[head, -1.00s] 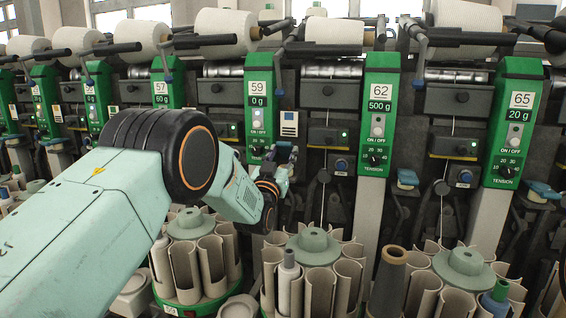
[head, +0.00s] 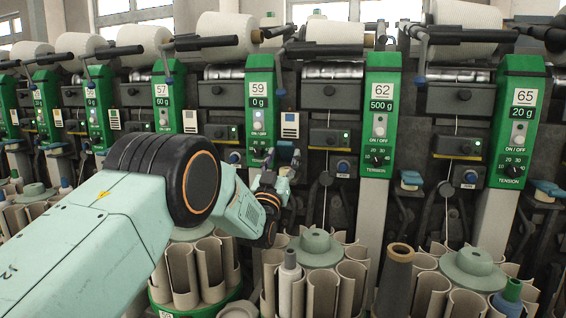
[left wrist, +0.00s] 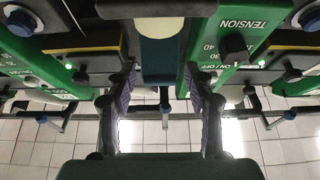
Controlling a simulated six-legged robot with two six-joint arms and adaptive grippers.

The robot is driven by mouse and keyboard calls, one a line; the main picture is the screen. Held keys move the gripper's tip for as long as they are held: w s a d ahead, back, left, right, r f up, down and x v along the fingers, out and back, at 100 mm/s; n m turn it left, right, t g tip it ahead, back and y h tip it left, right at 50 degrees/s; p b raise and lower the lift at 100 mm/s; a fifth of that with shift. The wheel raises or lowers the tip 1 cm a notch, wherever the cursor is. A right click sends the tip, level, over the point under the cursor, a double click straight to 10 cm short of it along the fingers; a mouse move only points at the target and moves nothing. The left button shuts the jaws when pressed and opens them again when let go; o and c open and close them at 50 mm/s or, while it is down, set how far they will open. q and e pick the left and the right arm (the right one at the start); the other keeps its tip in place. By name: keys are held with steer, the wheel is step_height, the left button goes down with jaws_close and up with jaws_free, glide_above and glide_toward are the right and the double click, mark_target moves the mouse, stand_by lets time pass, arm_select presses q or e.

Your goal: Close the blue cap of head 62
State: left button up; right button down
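Head 62 has a green panel (head: 379,115) reading 500 g, right of centre in the head view. A blue cap-like part (head: 411,179) sits just right of its lower end. A round blue knob (head: 343,167) sits to its left. I cannot tell for sure which is the cap. My left gripper (head: 281,167) is left of head 62, in front of the lower part of the head 59 panel. In the left wrist view its two fingers (left wrist: 163,105) are apart with nothing held between them. A blue part (left wrist: 162,58) lies ahead, above the gap. My right gripper is not in view.
The green head 59 panel (head: 261,100) is close behind my left gripper. The head 65 panel (head: 517,120) stands at the right. Tube-holding magazines (head: 315,246) and a dark cone (head: 396,280) stand below, in front of the machine. Yarn packages (head: 335,32) line the top.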

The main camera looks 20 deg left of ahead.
arm_select(q)
steer(key=shift+o, duration=1.2)
steer(key=shift+s, duration=0.15)
steer(key=shift+f, duration=0.15)
steer(key=shift+f, duration=0.1)
steer(key=shift+s+f, duration=0.2)
steer(key=shift+s, duration=0.1)
steer(key=s, duration=1.4)
steer(key=shift+f, duration=0.4)
steer(key=shift+f, duration=0.1)
